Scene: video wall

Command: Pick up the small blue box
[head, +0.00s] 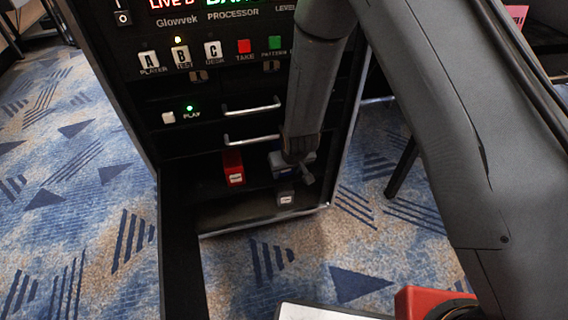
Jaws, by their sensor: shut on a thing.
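The small blue box (279,161), dark blue-grey with a white label, shows at the lower shelf opening of the black rack. My gripper (307,176) comes down from above at its right side and is shut on it. The wrist covers part of the box, and the fingers are small and dark, so the contact is hard to see.
A red box (233,168) with a white label stands to the left in the same opening. A small grey box (285,195) with a label is just below the gripper. Silver drawer handles (252,140) stick out above. A dark panel (180,250) stands out at the left.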

